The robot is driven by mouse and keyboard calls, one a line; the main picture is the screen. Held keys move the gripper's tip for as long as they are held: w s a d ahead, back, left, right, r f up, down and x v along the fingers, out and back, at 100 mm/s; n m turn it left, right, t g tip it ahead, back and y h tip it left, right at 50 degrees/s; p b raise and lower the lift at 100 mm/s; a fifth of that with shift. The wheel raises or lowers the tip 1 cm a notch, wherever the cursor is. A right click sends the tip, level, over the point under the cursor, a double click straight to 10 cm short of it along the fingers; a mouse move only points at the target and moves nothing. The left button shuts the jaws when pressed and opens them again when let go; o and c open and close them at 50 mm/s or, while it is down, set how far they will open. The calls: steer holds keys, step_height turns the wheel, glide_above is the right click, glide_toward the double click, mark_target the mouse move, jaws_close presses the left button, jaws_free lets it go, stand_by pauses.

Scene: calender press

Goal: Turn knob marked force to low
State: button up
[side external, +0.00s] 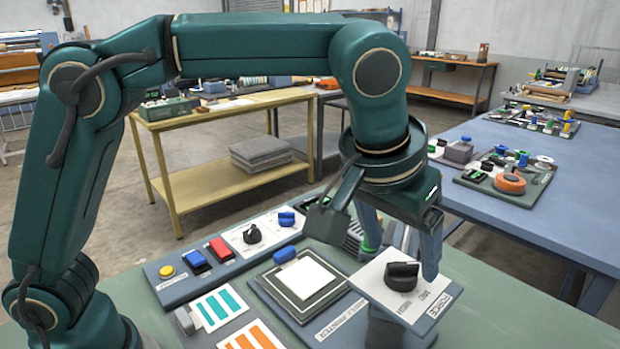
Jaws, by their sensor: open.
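The black knob (402,277) sits on a white plate (374,281) on a raised grey block. The block's side face reads FORCE (447,301). Small print on the plate is too small to read surely, and I cannot tell which mark the knob points to. My gripper (401,259) is open, pointing down over the knob. One finger shows behind and to the left of it, the other to its right. I cannot tell whether either finger touches the knob.
Left of the block lie a flat pad with a white sheet (305,278), striped cards (219,307), and a panel with red (220,248), blue and yellow buttons and another black knob (252,234). A blue table (560,200) with more devices stands at right.

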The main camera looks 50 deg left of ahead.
steer(key=shift+v, duration=1)
steer(key=s+a+r+n+t, duration=0.1)
steer(key=s+a+r, duration=0.1)
steer(key=a, duration=0.4)
steer(key=s+a+r+n, duration=0.1)
steer(key=s+a+r, duration=0.15)
steer(key=a, duration=0.35)
steer(key=s+a+f+m, duration=0.1)
steer(key=s+a+f, duration=0.3)
steer(key=s+f, duration=0.55)
steer(key=w+a+r+t+y, duration=0.2)
steer(key=w+a+r+y, duration=0.15)
steer(key=w+a, duration=0.5)
steer(key=w+a+f+y, duration=0.1)
steer(key=w+a+f, duration=0.1)
steer(key=w, duration=0.3)
steer(key=w+a+f+m, duration=0.1)
steer(key=w+a+f, duration=0.2)
steer(key=w, duration=0.3)
steer(key=shift+w+a+f+m+g+y, duration=0.2)
steer(key=shift+a+f+m+g+y, duration=0.15)
steer(key=shift+a, duration=0.25)
steer(key=shift+r, duration=0.1)
